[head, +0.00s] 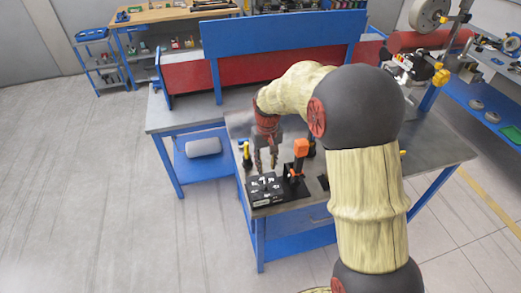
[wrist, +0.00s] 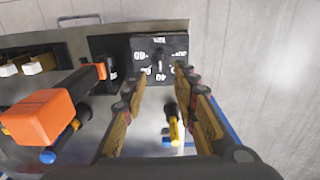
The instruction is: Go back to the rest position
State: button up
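My arm reaches over the metal workbench (head: 230,123). My gripper (head: 266,165) hangs above the bench's front corner, pointing down. In the wrist view my gripper (wrist: 165,78) has its two fingers spread apart with nothing between them. Beyond the fingertips is a black box with white dial markings and a knob (wrist: 158,48). The same black box (head: 265,190) lies on the bench just below the gripper in the head view. I cannot tell the exact gap between the fingertips and the box.
An orange-topped upright tool (head: 301,148) stands close to the right of my gripper; its orange block (wrist: 45,117) is at left in the wrist view. A yellow-and-black item (wrist: 174,128) lies near the fingers. A blue panel (head: 285,45) stands behind. Floor at left is clear.

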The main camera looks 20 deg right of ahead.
jog(key=s+r+t+b, duration=0.2)
jog(key=s+r+b, duration=0.1)
jog(key=s, duration=0.6)
jog(key=s+r+t+b, duration=0.1)
jog(key=s+r+b, duration=0.2)
jog(key=s, duration=0.7)
jog(key=s+r+t+b, duration=0.2)
jog(key=s+r+b, duration=0.1)
jog(key=s, duration=0.7)
jog(key=shift+s+r+t, duration=0.2)
jog(key=shift+r+t, duration=0.1)
jog(key=shift+r, duration=0.5)
